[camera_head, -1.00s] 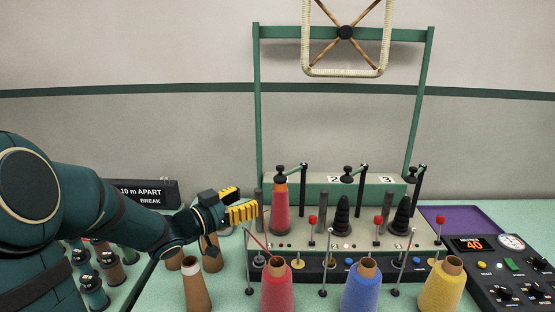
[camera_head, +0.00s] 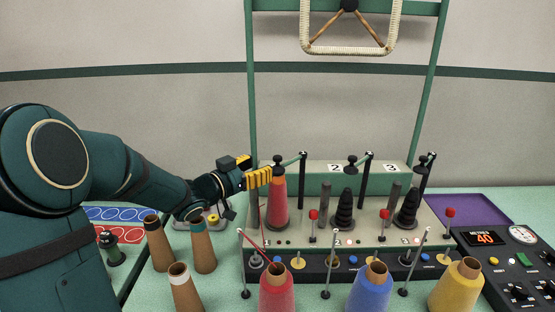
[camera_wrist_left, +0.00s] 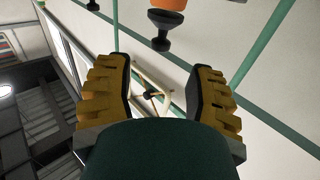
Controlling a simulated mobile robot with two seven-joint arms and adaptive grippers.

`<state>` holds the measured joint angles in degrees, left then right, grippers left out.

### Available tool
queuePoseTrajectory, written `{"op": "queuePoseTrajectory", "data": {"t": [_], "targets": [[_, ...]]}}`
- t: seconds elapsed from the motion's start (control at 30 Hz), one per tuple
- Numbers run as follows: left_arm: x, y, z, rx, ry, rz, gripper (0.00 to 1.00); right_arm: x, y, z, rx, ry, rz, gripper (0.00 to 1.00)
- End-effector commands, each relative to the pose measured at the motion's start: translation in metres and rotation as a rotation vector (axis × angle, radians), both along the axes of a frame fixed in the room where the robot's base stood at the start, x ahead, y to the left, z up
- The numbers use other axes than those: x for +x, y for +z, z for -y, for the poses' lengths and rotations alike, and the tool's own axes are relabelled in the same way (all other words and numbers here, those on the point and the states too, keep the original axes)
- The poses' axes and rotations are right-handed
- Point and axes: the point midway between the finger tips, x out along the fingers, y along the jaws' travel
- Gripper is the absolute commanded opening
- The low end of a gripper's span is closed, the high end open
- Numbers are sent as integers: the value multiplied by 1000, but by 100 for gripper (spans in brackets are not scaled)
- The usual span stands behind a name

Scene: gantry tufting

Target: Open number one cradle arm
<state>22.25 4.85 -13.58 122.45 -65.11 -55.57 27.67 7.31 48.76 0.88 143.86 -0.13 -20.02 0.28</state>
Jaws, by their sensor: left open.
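The number one cradle arm (camera_head: 291,161) is a green bar running from a dark post to a black knob (camera_head: 278,160). The knob sits on top of the red bobbin (camera_head: 278,203) at the machine's left station. My left gripper (camera_head: 270,177) has yellow ribbed fingers and is just left of the bobbin's upper end, slightly below the knob. In the left wrist view, the fingers (camera_wrist_left: 160,92) stand apart with nothing between them. A black knob (camera_wrist_left: 160,27) beside an orange end shows beyond them. Contact with the bobbin cannot be told. My right gripper is out of view.
Stations two and three hold black cones (camera_head: 345,211) under their own arms. Red (camera_head: 277,291), blue (camera_head: 369,291) and yellow (camera_head: 456,288) yarn cones stand in front, with thin upright rods between. Brown empty cones (camera_head: 185,290) stand left. A control box (camera_head: 505,262) is at right.

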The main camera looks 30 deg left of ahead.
Motion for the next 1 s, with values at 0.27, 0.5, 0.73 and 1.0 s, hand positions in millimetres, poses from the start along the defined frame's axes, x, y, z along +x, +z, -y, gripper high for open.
{"op": "queuePoseTrajectory", "data": {"t": [0.27, 0.5, 0.73, 1.0], "targets": [[50, -1, 13, 1, -2, -1, 55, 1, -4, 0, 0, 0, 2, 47], [70, 0, 17, 1, 0, 0, 55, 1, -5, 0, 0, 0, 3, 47], [73, 0, 18, 1, 1, -1, 55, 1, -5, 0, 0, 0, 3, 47], [72, 0, 17, 1, 1, 0, 1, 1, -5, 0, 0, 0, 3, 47]]}}
